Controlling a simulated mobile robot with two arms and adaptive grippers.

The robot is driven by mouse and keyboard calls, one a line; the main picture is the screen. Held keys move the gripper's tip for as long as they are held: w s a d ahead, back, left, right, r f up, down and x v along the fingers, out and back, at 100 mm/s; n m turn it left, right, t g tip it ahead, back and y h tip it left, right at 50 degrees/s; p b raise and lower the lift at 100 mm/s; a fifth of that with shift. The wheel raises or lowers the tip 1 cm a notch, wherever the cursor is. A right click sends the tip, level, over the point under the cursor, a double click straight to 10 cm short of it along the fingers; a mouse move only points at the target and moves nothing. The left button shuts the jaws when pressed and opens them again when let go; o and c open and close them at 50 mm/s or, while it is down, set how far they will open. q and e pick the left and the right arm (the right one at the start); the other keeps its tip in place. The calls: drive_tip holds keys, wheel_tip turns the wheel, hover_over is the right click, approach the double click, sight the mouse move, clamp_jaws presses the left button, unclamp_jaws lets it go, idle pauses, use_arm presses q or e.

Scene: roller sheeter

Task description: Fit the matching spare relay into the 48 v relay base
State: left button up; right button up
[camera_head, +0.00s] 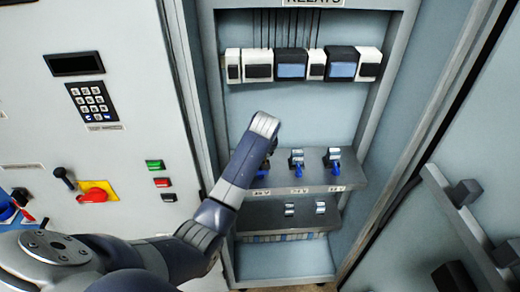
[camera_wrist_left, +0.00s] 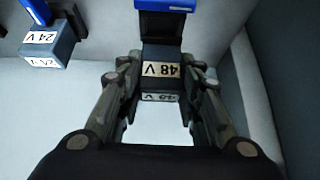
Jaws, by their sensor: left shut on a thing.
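My left gripper (camera_head: 264,152) reaches over the left end of the upper shelf inside the cabinet. In the left wrist view my left gripper (camera_wrist_left: 163,115) is shut on a dark block labelled 48 V, the 48 V relay (camera_wrist_left: 162,55). Blue shows at its far end. The labels on it read upside down there. I cannot tell whether it still touches the shelf. Another block with a 24 V label (camera_wrist_left: 48,45) and a blue part is to the left in that view. Two small grey-and-blue pieces (camera_head: 297,163) (camera_head: 333,160) stand on the shelf right of the gripper. My right gripper is not in view.
A row of white and dark-blue modules (camera_head: 291,64) hangs on the cabinet's back wall, under a RELAYS sign (camera_head: 313,2). A lower shelf (camera_head: 262,215) holds small grey parts. The cabinet's side walls bound the space. A control panel (camera_head: 100,120) is at left.

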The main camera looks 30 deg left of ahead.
use_arm(q)
drive_tip(key=shift+f, duration=0.15)
idle(0.4)
drive_tip(key=shift+f+b, duration=0.6)
drive_tip(key=shift+f, duration=0.65)
drive_tip(key=o, duration=1.1)
drive_tip(key=shift+o, duration=0.2)
drive_tip(key=v, duration=1.2)
